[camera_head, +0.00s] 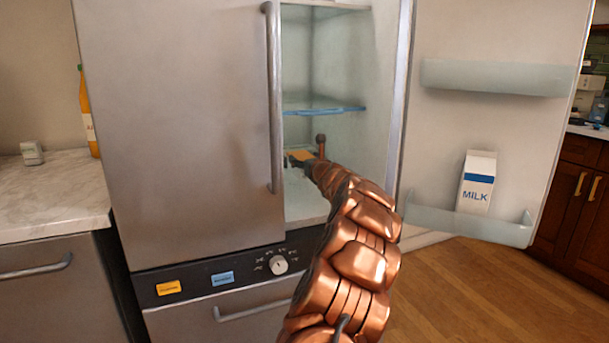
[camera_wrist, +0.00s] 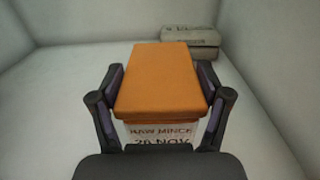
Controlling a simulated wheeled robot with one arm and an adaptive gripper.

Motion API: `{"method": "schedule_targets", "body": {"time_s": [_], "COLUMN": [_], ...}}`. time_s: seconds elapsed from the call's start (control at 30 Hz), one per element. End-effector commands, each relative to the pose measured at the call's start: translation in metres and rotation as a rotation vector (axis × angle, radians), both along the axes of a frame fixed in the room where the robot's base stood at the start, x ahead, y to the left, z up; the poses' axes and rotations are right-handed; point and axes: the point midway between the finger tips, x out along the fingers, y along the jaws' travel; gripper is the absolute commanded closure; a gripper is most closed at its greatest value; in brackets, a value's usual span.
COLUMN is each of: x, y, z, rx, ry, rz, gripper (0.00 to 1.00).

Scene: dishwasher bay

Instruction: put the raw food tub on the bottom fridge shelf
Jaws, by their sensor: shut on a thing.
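The raw food tub has an orange lid and a pale body with a label reading RAW MINCE and a date; in the wrist view the tub (camera_wrist: 160,82) sits between my fingers. My gripper (camera_wrist: 160,76) is shut on its two sides. In the head view the orange lid of the tub (camera_head: 301,155) shows inside the open fridge, below the glass shelf, partly hidden by the door edge and my arm. The bottom fridge shelf (camera_head: 303,205) is the pale surface below it. I cannot tell whether the tub touches that surface.
A blue-edged glass shelf (camera_head: 325,107) is above my gripper. Grey boxes (camera_wrist: 190,38) stand at the back right of the compartment. The left fridge door (camera_head: 180,120) is shut; the right door, holding a milk carton (camera_head: 477,182), is open. Surface left of the tub looks clear.

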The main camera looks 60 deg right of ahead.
Motion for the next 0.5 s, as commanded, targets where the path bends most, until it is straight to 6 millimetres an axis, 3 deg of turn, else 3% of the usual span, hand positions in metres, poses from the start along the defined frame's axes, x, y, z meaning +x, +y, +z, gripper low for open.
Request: {"method": "schedule_targets", "body": {"time_s": [0.23, 0.5], "x": [0.000, 0.003], "y": [0.000, -0.002], "z": [-0.044, -0.043], "rx": [0.003, 0.000], "ry": [0.001, 0.000], "rz": [0.000, 0.000], "gripper": [0.86, 0.86]}}
